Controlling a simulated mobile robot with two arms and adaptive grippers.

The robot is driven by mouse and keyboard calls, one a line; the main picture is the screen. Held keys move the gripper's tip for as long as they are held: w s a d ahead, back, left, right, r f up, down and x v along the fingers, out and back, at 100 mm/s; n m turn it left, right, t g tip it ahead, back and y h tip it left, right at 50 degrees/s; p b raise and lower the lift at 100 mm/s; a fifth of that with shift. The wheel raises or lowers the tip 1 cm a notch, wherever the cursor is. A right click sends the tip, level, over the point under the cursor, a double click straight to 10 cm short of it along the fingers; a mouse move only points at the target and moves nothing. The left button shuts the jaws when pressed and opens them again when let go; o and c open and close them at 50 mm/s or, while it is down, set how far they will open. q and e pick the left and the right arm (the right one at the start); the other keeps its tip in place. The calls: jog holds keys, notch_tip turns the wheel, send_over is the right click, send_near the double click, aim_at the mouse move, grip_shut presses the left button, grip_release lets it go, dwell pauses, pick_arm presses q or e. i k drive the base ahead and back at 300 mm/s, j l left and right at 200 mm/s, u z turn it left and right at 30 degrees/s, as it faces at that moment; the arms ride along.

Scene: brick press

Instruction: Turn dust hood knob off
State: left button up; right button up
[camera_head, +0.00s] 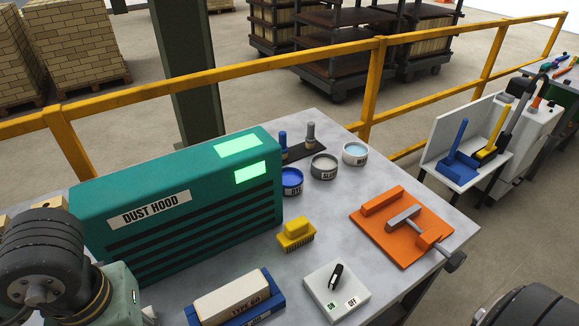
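The dust hood knob (336,276) is a black lever on a white switch box (352,284) near the front of the table. The box has a green ON label at its front left and a plain OFF label to the right. The knob stands slanted; I cannot tell for sure which label it points at. The teal dust hood (180,209) stands behind and left of the box, with two bright green panels on it. Only links of my arms show, at the lower left and lower right corners. Neither gripper is visible, and nothing of mine touches the knob.
A brick in a blue holder (235,302) lies left of the switch box, with a yellow brush (296,234) behind it. An orange clamp fixture (402,226) sits to the right. Several tubs stand at the back. A yellow railing (375,85) runs behind the table (340,215).

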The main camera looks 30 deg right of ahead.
aim_at(334, 281)
jog(key=z, duration=1.3)
